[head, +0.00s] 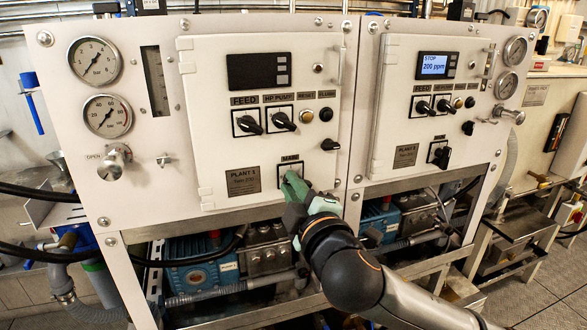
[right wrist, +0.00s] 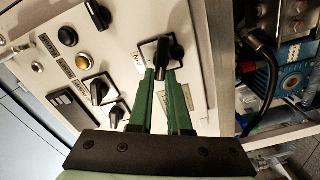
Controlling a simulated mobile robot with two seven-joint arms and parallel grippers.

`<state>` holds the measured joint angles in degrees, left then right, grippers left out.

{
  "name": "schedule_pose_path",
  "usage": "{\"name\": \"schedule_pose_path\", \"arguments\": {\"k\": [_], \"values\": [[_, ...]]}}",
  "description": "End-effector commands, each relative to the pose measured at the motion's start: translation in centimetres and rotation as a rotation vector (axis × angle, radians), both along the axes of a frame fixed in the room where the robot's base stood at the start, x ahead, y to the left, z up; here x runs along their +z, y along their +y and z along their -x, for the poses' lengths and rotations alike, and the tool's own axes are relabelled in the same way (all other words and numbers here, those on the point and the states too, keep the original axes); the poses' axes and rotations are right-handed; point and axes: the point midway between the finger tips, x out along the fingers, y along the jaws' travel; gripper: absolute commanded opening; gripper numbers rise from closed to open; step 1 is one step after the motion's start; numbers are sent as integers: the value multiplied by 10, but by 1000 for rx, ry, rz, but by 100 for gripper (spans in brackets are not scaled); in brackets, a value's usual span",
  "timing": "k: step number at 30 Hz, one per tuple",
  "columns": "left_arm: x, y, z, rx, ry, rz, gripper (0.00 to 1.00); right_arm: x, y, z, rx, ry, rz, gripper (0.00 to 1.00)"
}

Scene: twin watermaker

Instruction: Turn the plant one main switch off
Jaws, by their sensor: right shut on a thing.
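The plant one main switch is a black rotary knob on a square plate (head: 283,168) low on the left white panel. In the head view my right gripper (head: 292,181) covers most of it. In the right wrist view the knob (right wrist: 165,55) is clear, and its black handle runs roughly up and down in that picture. The green fingertips of my right gripper (right wrist: 164,76) are shut on the near end of the handle, one on each side. The plant one display (head: 250,71) is dark. My left gripper is not in view.
The feed (head: 248,123) and HP pump (head: 283,120) knobs sit above the switch, with small buttons beside them. The plant two panel to the right has its own main knob (head: 439,153) and a lit display (head: 433,65) reading STOP 200 ppm. Blue pumps (head: 203,265) stand below.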

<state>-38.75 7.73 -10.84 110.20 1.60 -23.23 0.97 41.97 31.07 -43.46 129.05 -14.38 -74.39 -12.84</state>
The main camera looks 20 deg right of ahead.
Motion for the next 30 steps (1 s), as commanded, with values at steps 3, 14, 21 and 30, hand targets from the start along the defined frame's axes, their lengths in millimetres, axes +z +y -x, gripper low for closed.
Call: {"name": "schedule_pose_path", "arguments": {"k": [3,14,21,30], "values": [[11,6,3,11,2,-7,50,2,0,0,-1,-1,105,0],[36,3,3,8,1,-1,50,-3,1,0,-1,-11,340,0],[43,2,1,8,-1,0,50,-5,1,0,-2,-14,413,0],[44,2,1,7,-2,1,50,-6,1,0,-3,-16,433,0]]}}
